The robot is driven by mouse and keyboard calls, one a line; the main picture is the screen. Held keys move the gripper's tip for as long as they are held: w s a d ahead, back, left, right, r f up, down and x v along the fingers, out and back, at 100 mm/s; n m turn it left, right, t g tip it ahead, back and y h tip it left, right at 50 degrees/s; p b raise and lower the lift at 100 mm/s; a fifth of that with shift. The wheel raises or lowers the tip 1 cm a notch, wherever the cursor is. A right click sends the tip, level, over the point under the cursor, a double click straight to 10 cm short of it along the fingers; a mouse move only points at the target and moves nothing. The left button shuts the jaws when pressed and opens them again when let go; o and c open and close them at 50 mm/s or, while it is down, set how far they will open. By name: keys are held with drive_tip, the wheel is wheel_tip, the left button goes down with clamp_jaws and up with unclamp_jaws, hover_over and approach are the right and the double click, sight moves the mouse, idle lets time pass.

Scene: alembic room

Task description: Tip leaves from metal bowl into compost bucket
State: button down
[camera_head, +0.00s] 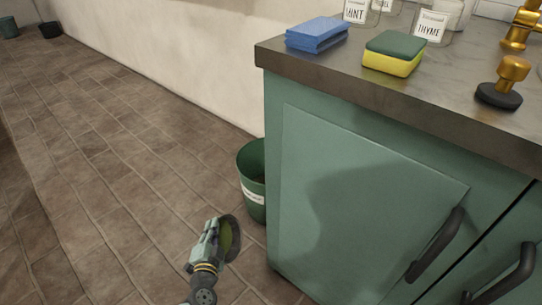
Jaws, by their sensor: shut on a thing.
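The green compost bucket (252,188) stands on the floor against the left side of the cabinet, with a white label on its front. Its right part is hidden by the cabinet. My gripper (217,235) is low in the view, in front of and a little left of the bucket. It is shut on the metal bowl (236,238), which looks dark at its rim. The bowl appears tilted, its opening toward the right. Green shows inside it, likely the leaves (228,238), but single leaves cannot be made out. The bowl appears apart from the bucket.
The green cabinet (350,190) with a dark counter fills the right. On the counter are a blue cloth (317,34), a green-yellow sponge (393,53), labelled jars (431,25) and a brass stopper (503,83).

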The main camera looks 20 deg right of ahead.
drive_tip(key=n, duration=0.1)
drive_tip(key=r+n+g+p, duration=0.1)
drive_tip(key=n, duration=0.1)
drive_tip(key=shift+r, duration=0.25)
drive_tip(key=n+g+h+p, duration=0.1)
drive_tip(key=r+n+g+p, duration=0.1)
drive_tip(key=n+p, duration=0.1)
drive_tip(key=shift+r+n+h, duration=0.2)
drive_tip(key=shift+n+h, duration=0.1)
drive_tip(key=shift+h, duration=0.1)
drive_tip(key=shift+r+n+g+h+p, duration=0.3)
drive_tip(key=shift+n+g+h+p, duration=0.25)
drive_tip(key=shift+n+p, duration=0.55)
drive_tip(key=shift+f+n+g+h, duration=0.2)
drive_tip(key=shift+n+g+h, duration=0.05)
drive_tip(key=shift+n, duration=0.15)
